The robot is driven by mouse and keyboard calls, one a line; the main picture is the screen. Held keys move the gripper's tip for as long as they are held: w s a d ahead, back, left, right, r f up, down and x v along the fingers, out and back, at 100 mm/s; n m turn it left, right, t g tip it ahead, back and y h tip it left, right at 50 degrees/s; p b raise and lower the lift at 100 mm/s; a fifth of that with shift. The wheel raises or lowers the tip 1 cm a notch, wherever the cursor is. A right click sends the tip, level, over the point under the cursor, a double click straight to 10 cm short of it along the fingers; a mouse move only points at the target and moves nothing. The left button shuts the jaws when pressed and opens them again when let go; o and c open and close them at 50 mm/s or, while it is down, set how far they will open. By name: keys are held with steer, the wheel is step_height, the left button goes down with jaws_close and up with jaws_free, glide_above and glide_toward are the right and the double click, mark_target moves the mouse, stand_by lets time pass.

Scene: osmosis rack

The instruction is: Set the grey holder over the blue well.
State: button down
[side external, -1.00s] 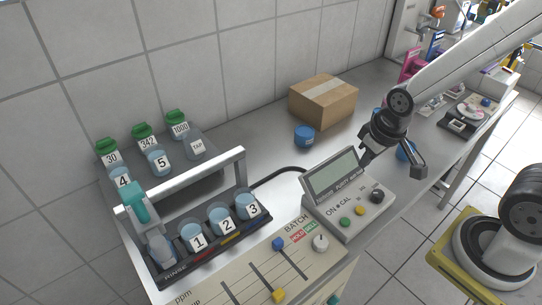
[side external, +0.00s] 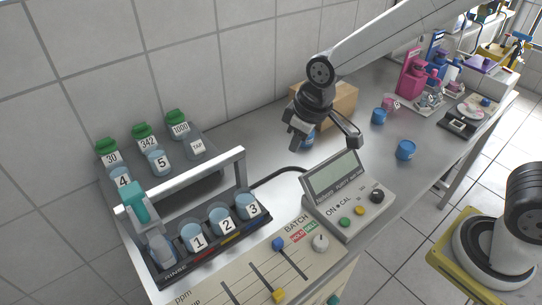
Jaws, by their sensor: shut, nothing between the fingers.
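A grey rail (side external: 195,174) stands on posts over a dark rack (side external: 214,250). A teal clamp (side external: 135,203) sits at its near left end, with a clear cup below it by the RINSE label. I cannot tell which of these parts is the grey holder. Pale blue cups marked 1 (side external: 194,238), 2 (side external: 222,220) and 3 (side external: 248,205) stand in the rack. A coloured strip with blue, red and yellow parts runs along its front; which well is blue is unclear. My gripper (side external: 297,138) is shut and empty, above the bench behind the meter, well right of the rack.
A meter with a tilted screen (side external: 334,178) stands right of the rack. A cardboard box (side external: 345,103) is behind my gripper. Green-capped bottles (side external: 178,123) stand behind the rack.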

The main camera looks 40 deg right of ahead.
steer(key=w+a+r+n+y, duration=0.1)
steer(key=a+r+n, duration=0.2)
steer(key=a, duration=0.6)
steer(key=w+a+r+n, duration=0.2)
steer(key=a+n, duration=0.1)
steer(key=a, duration=0.7)
steer(key=s+a+r+n+g, duration=0.1)
steer(key=s+a+r+n, duration=0.1)
steer(key=a, duration=0.5)
steer(key=s+a+r+n+y, duration=0.1)
steer(key=s+a+r+n, duration=0.1)
steer(key=a, duration=0.6)
steer(key=shift+s+g, duration=0.4)
steer(key=shift+s, duration=0.35)
steer(key=shift+f, duration=0.1)
step_height(320, 180, down, 9)
steer(key=shift+d+f, duration=0.15)
steer(key=shift+d, duration=0.2)
steer(key=shift+d, duration=0.2)
